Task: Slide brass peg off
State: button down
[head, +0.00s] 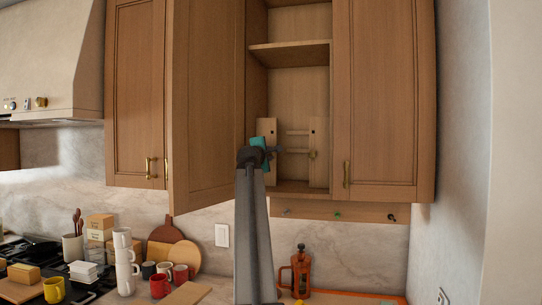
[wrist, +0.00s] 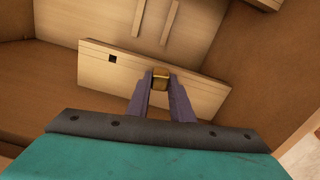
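A wooden rack stands in the open cabinet. It has a left board (head: 267,127), a right board (head: 319,150) and two crossbars (head: 297,133) between them. In the wrist view a pale board (wrist: 205,88) with a small dark square hole crosses the picture. The brass peg (wrist: 160,77) shows as a square brass end at this board. My gripper (wrist: 160,82) has its two purple fingers on either side of the peg, apparently touching it. In the head view my gripper (head: 278,149) is at the left board, and the peg there cannot be made out.
An open cabinet door (head: 208,110) stands left of my arm, and a closed door (head: 385,100) is at right. A shelf (head: 290,54) is above the rack. Mugs (head: 123,262), a cutting board and a French press (head: 301,270) stand on the counter below.

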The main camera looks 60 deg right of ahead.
aim_at(270, 154)
jog(key=shift+s+f, duration=0.1)
jog(key=shift+f, duration=0.15)
jog(key=shift+a, duration=0.15)
jog(key=shift+s+a+f, duration=0.1)
jog(key=shift+s+a, duration=0.1)
jog(key=shift+a, duration=0.1)
jog(key=shift+a, duration=0.1)
jog(key=shift+r+p+v, duration=0.15)
jog(key=shift+p+v, duration=0.05)
jog(key=shift+v, duration=0.55)
jog(key=shift+r+p+v, duration=0.1)
jog(key=shift+p+v, duration=0.1)
jog(key=shift+v, duration=0.55)
jog(key=shift+v, duration=0.75)
